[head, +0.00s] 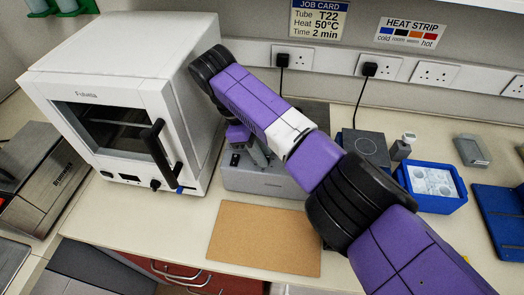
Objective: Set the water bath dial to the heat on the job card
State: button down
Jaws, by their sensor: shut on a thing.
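The job card (318,18) on the wall reads Tube T22, Heat 50°C, Time 2 min. The grey metal water bath (275,184) stands on the bench right of the white oven, partly covered by my purple arm. My gripper (259,155) points down at the bath's front panel and is shut on its dial. The dial is hidden by the fingers, so its setting cannot be read. A small black switch or display (235,160) shows left of the fingers.
The white oven (130,90) stands close on the left. A cork mat (265,240) lies in front of the bath. A dark square plate device (366,148), a blue tray (440,207) and a blue rack (500,222) are to the right. A heat strip sign (411,34) hangs above.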

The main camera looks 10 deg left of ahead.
jog(key=c, duration=1.2)
grip_release()
jog(key=shift+w, duration=0.1)
